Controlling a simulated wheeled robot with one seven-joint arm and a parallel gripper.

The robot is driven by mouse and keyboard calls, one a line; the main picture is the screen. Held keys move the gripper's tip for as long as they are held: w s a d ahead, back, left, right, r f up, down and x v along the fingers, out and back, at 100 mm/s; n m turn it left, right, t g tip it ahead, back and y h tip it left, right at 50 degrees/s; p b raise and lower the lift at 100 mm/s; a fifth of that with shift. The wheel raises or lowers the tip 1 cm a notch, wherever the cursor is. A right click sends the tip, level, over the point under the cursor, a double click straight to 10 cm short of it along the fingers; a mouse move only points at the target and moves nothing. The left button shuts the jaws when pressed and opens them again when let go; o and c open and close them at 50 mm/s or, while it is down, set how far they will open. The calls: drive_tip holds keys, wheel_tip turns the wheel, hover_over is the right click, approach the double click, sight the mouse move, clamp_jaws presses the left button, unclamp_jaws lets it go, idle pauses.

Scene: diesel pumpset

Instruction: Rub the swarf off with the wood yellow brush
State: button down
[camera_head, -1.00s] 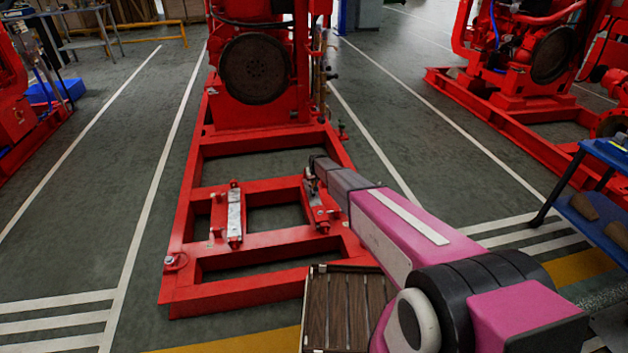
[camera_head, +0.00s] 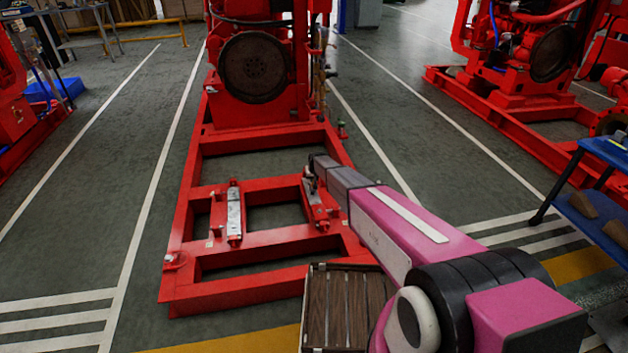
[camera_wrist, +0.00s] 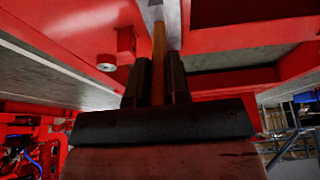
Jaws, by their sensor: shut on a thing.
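My gripper (camera_wrist: 159,82) is shut on the wood yellow brush (camera_wrist: 159,58). The brush's yellowish-brown handle stands between the two dark fingers in the wrist view. Its far end meets a pale metal strip (camera_wrist: 159,12); I cannot tell whether they touch. In the head view my gripper (camera_head: 314,178) is over the right mounting block (camera_head: 319,212) on the red skid frame (camera_head: 240,238). The brush is too small to make out there. A similar block with a bare metal top (camera_head: 234,213) is to the left. I cannot make out any swarf in either view.
The red engine with its dark round flywheel (camera_head: 253,68) stands behind on the skid. A slatted wooden crate (camera_head: 340,305) is in front, beside my arm. A blue table (camera_head: 600,205) with brown pieces is at the right. The floor left of the skid is clear.

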drive_tip(key=shift+w+a, duration=0.15)
drive_tip(key=shift+w, duration=0.4)
drive_tip(key=shift+w+a, duration=0.25)
drive_tip(key=shift+w, duration=0.55)
drive_tip(key=shift+s+d, duration=0.15)
drive_tip(key=shift+s, duration=0.55)
drive_tip(key=shift+s+d, duration=0.2)
drive_tip(key=shift+s, duration=0.45)
drive_tip(key=shift+s+d, duration=0.2)
drive_tip(key=shift+s, duration=0.4)
drive_tip(key=shift+w, duration=0.15)
